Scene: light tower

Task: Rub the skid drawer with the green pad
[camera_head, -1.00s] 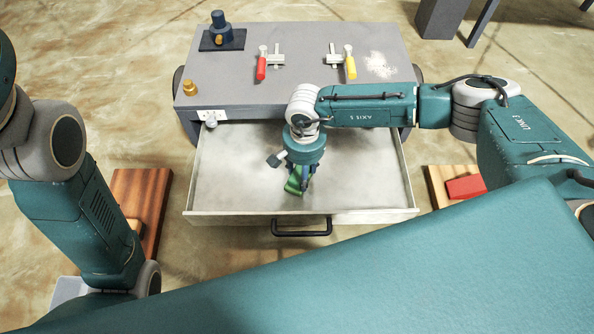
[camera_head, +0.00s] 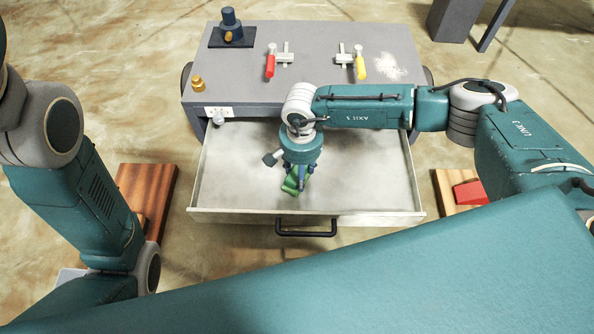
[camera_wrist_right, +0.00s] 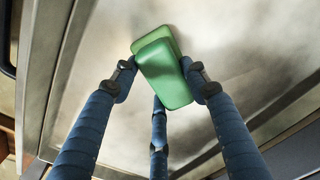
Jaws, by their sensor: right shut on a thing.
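The skid drawer (camera_head: 375,185) is pulled open from the grey skid, with a black handle (camera_head: 306,229) on its front. Its pale floor has grey smudges, which also show in the right wrist view (camera_wrist_right: 235,45). My right gripper (camera_head: 298,180) is down inside the drawer, left of its middle, near the front. It is shut on the green pad (camera_head: 290,185), which also shows between the blue fingers in the right wrist view (camera_wrist_right: 165,75). The pad is at or just above the drawer floor; contact is hard to tell. My left gripper is out of sight.
On the skid top stand a dark blue fixture (camera_head: 231,28), a red-handled valve (camera_head: 270,62), a yellow-handled valve (camera_head: 360,64), a brass fitting (camera_head: 198,84) and a pale powdery patch (camera_head: 390,68). Wooden boards (camera_head: 150,200) lie on the floor beside the drawer.

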